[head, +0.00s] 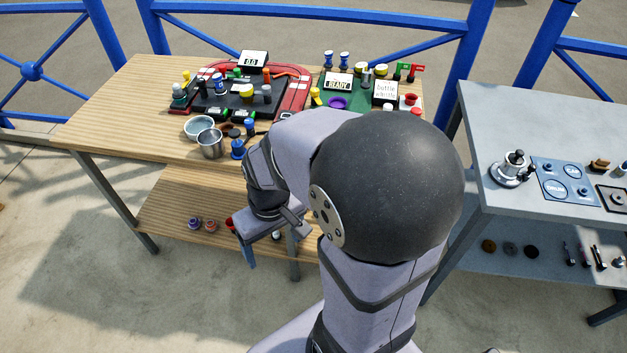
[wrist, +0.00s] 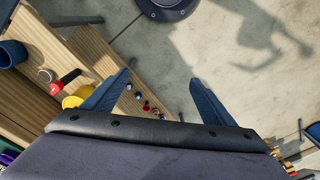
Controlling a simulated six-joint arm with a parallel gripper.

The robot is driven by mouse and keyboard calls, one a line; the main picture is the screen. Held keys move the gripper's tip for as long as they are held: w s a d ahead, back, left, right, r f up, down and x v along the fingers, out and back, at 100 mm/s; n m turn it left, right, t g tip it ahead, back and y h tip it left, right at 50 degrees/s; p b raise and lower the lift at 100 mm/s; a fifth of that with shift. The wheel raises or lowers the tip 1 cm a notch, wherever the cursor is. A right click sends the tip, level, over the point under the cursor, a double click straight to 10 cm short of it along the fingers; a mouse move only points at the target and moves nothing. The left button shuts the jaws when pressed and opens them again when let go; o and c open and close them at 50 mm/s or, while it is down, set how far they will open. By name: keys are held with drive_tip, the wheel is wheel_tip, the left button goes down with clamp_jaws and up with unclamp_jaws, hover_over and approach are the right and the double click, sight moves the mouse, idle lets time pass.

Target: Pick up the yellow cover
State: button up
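My gripper (wrist: 162,76) is open in the wrist view, with its two blue fingers wide apart and only floor and the lower shelf seen between them. In the head view my gripper (head: 272,246) hangs in front of the wooden table, below its top. A yellow rounded piece (wrist: 75,97) shows in the wrist view beside the left finger, partly hidden by it. In the head view several yellow pieces stand on the table, among them one at the green panel's front left (head: 316,96) and a round one at its back (head: 360,69). I cannot tell which is the cover.
The wooden table (head: 105,115) holds a red-edged panel (head: 293,97), a metal cup (head: 210,144) and a bowl (head: 199,127). Small pieces lie on its lower shelf (head: 165,215). A grey table (head: 500,125) stands at right. Blue railings run behind.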

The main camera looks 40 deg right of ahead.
drive_tip(key=w+d+f+t+b, duration=0.1)
drive_tip(key=w+d+f+b, duration=0.1)
drive_tip(key=w+d, duration=0.3)
drive_tip(key=w+d+f+t+b, duration=0.1)
drive_tip(key=w+d+f+b, duration=0.1)
drive_tip(key=w+d, duration=0.4)
drive_tip(key=w+d+f+t+h+b, duration=0.1)
drive_tip(key=w+d, duration=0.5)
drive_tip(key=d, duration=0.8)
wheel_tip(320, 180, down, 3)
drive_tip(key=shift+w+d+f+m+t+b, duration=0.1)
drive_tip(key=shift+m+t+b, duration=0.3)
drive_tip(key=shift+b, duration=0.6)
drive_tip(key=shift+p+x, duration=0.85)
drive_tip(key=shift+x, duration=2.8)
drive_tip(key=c, duration=0.8)
wheel_tip(320, 180, up, 18)
drive_tip(key=b, duration=0.1)
